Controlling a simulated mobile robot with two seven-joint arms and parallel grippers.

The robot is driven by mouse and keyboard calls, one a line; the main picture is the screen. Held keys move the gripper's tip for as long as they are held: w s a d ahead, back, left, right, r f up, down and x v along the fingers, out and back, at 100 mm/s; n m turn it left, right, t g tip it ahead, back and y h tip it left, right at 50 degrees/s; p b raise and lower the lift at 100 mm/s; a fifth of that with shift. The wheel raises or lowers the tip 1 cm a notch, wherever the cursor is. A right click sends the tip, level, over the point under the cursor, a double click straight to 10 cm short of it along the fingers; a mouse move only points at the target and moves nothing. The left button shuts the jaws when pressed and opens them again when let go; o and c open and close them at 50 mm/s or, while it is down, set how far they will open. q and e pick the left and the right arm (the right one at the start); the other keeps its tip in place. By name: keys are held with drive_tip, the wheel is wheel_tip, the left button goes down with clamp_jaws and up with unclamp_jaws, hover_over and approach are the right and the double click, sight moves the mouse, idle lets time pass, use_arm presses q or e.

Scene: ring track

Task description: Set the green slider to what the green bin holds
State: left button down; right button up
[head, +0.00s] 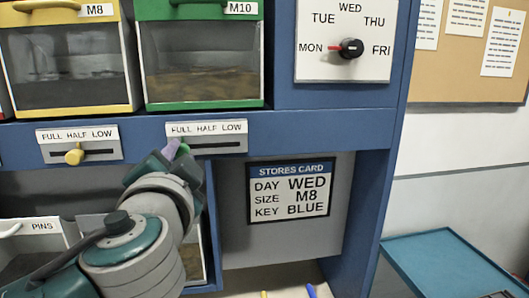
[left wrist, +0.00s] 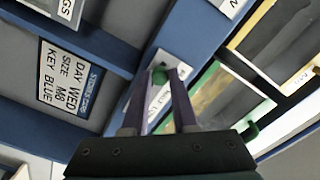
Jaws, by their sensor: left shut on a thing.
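The green bin (head: 200,104), marked M10, is at the upper middle in the head view. Brown contents show behind its window, filling roughly the lower third to half. Below it is the green slider's plate (head: 207,128), marked FULL HALF LOW, with a dark slot. My left gripper (head: 174,150) is at the left end of that slot, under FULL. In the left wrist view its purple fingers (left wrist: 166,76) are shut on the green slider knob (left wrist: 160,77). In the head view my gripper mostly hides the knob. My right gripper is not in view.
A yellow bin (head: 68,110), marked M8, stands left, with a yellow slider knob (head: 74,156) under it, near HALF. A day dial (head: 350,48) is upper right, pointing to MON. A stores card (head: 290,192) reads WED, M8, BLUE. A teal tray (head: 450,262) is lower right.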

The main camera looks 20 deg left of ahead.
use_arm(q)
drive_tip(key=shift+d, duration=0.1)
idle(0.6)
drive_tip(key=w+d+b, duration=0.1)
drive_tip(key=d+b, duration=0.2)
drive_tip(key=shift+w+f, duration=0.2)
drive_tip(key=shift+w, duration=0.2)
drive_tip(key=shift+w+d+r, duration=0.1)
drive_tip(key=shift+w+d, duration=0.05)
drive_tip(key=shift+r, duration=0.1)
drive_tip(key=c, duration=0.7)
unclamp_jaws()
